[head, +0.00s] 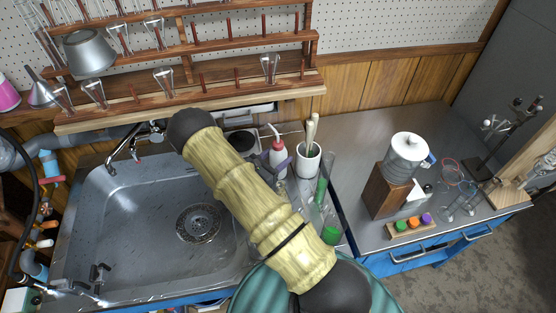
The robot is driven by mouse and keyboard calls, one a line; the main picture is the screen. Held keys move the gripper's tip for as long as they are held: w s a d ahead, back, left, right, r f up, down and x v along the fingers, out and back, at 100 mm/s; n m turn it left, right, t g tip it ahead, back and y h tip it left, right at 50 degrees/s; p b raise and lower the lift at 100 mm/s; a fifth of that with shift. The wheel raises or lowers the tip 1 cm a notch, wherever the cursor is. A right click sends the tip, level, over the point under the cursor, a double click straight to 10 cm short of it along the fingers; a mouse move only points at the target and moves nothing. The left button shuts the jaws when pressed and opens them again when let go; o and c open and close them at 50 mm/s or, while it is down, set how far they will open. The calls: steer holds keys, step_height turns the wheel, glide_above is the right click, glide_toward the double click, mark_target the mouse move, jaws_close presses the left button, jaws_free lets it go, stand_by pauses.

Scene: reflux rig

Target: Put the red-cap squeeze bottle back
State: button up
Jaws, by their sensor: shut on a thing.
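The red-cap squeeze bottle (278,153) is white with a red cap and a thin spout. It stands upright at the back of the counter strip right of the sink, just left of a white cup. My gripper (274,163) is at the bottle's body and shut on it. My pale yellow arm crosses the middle of the view and hides most of the gripper and the bottle's left side. I cannot tell whether the bottle's base touches the counter.
The white cup (307,164) holds pestle-like rods close right of the bottle. Glassware and a green-capped tube (321,190) stand in front. The steel sink (130,225) lies left. A wooden peg rack (210,95) overhangs behind.

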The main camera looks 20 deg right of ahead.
steer(key=shift+s, duration=0.1)
steer(key=shift+f, duration=0.2)
steer(key=o, duration=0.7)
steer(key=shift+a+r, duration=0.15)
steer(key=b+v, duration=0.1)
steer(key=v, duration=1.1)
